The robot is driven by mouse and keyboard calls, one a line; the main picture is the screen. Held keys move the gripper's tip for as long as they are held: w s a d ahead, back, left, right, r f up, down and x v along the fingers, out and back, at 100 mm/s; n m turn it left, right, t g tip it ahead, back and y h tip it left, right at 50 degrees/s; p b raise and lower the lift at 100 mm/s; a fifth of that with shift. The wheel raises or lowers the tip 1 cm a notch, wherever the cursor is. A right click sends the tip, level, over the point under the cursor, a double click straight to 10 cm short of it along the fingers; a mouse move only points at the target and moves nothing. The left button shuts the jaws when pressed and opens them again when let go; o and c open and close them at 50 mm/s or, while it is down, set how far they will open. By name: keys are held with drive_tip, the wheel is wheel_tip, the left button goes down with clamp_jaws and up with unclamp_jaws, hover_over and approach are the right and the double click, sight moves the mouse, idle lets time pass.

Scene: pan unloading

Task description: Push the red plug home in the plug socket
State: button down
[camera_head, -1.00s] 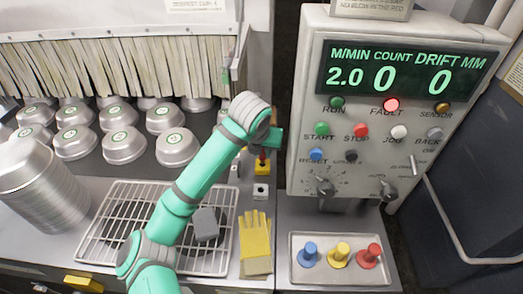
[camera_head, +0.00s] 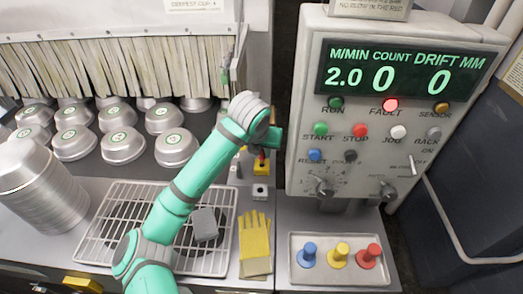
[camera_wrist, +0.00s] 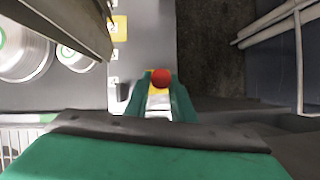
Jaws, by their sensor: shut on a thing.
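The red plug (camera_wrist: 161,78) shows as a round red top between the two green fingers of my gripper (camera_wrist: 160,98) in the wrist view. My gripper is shut on it. In the head view the red plug (camera_head: 262,158) is a small red spot below my gripper, right above a yellow block (camera_head: 261,168). Yellow also shows just below the red top in the wrist view. My wrist and fingers hide most of the plug, and I cannot tell how deep it sits or which part is the plug socket.
A pale block with a dark hole (camera_head: 260,192) stands nearer. Yellow gloves (camera_head: 254,240) lie beside a wire rack (camera_head: 98,262). The control panel (camera_head: 300,120) rises at right, its red FAULT lamp (camera_head: 390,105) lit. A tray (camera_head: 297,278) holds blue, yellow and red knobbed pieces.

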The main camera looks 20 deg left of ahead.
sight(261, 158)
drive_tip(key=shift+f, duration=1.6)
idle(1.1)
drive_tip(key=c, duration=1.4)
unclamp_jaws()
drive_tip(key=shift+c, duration=0.2)
drive_tip(key=v, duration=1)
drive_tip(key=shift+s+r, duration=0.2)
drive_tip(key=shift+r, duration=0.15)
